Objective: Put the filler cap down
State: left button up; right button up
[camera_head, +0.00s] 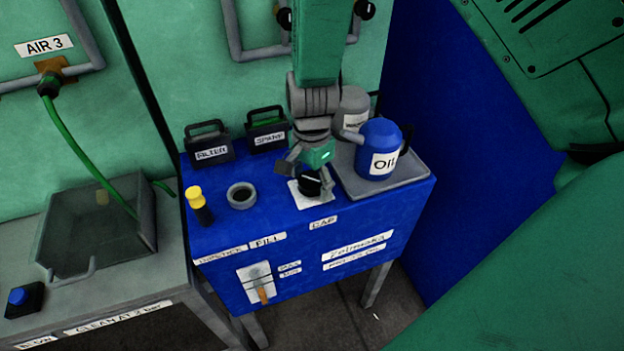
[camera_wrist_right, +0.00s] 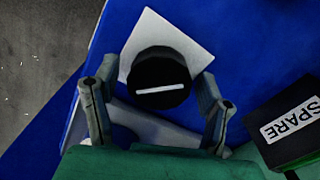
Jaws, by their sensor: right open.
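The black filler cap (camera_wrist_right: 160,78) with a white bar on its top sits on a white square pad (camera_wrist_right: 150,28) on the blue press top. In the head view the cap (camera_head: 312,184) is partly hidden by my right gripper (camera_head: 309,178), which comes down from above. In the right wrist view my right gripper (camera_wrist_right: 160,115) has its fingers spread to either side of the cap, open, with visible gaps. The round fill opening (camera_head: 241,195) stands uncovered to the left of the pad. My left gripper is not in view.
A blue oil can (camera_head: 379,148) stands on a grey tray (camera_head: 408,177) close to the right of the gripper, with a grey can (camera_head: 354,104) behind. A yellow-topped dipstick (camera_head: 199,205) is at the left.

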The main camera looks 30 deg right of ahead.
aim_at(312, 178)
notch_tip(312, 178, up, 12)
jog(key=shift+p, duration=0.45)
jog(key=shift+a+r, duration=0.1)
dwell(0.3)
